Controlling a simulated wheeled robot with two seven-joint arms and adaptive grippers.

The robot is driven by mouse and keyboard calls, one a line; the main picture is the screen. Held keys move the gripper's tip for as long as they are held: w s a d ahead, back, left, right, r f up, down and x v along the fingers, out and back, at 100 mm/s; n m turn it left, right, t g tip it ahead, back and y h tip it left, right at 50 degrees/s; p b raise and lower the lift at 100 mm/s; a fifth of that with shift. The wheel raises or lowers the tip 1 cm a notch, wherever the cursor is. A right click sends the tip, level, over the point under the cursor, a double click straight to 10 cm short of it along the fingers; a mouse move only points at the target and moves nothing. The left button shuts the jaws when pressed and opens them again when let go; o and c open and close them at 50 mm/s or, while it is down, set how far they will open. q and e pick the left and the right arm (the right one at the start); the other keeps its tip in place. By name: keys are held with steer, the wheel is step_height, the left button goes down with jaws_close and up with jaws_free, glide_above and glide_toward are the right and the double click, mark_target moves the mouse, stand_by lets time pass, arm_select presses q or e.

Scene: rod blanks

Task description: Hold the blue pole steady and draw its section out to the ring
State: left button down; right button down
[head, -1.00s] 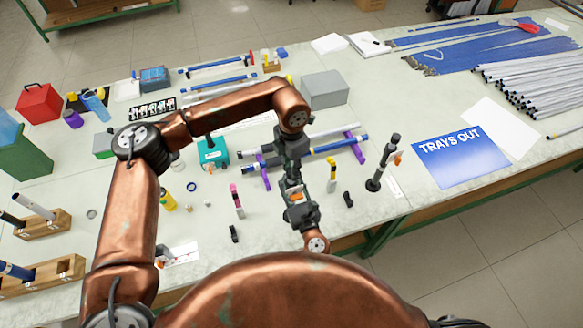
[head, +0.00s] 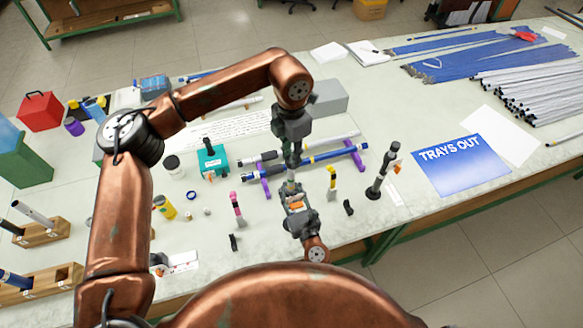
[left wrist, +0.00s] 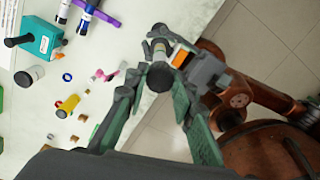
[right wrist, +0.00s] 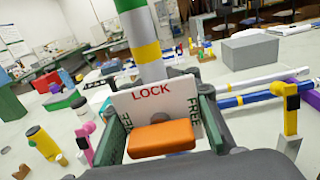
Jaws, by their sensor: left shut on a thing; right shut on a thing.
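A pole (right wrist: 140,28) stands upright between my grippers. Its thin upper part is whitish grey with a yellow band and a green band; no blue shows on it. My left gripper (head: 292,162) points down and is shut on its upper part. From above, the left wrist view shows a dark round end (left wrist: 160,76) between the green fingers. My right gripper (right wrist: 160,115) is lower, shut around the pole's collar, which carries a LOCK/FREE plate (right wrist: 152,100) and an orange lever (right wrist: 160,138). The lower pole is hidden. A blue pole (head: 330,155) with a yellow band lies on purple rests (head: 264,188).
A yellow-topped upright piece (head: 332,183), a pink one (head: 237,208) and a black post (head: 382,168) stand close by. A teal box (head: 212,160) is left and a grey box (head: 328,98) behind. The bench's front edge is near my right gripper.

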arm_select(q)
steer(key=shift+w+r, duration=0.1)
steer(key=shift+r, duration=0.6)
arm_select(e)
steer(key=shift+f, duration=0.1)
arm_select(q)
steer(key=c, duration=1.6)
jaws_free()
steer(key=shift+f, duration=0.1)
step_height(320, 180, up, 12)
steer(key=shift+r, duration=0.1)
arm_select(e)
steer(key=c, duration=1.3)
jaws_free()
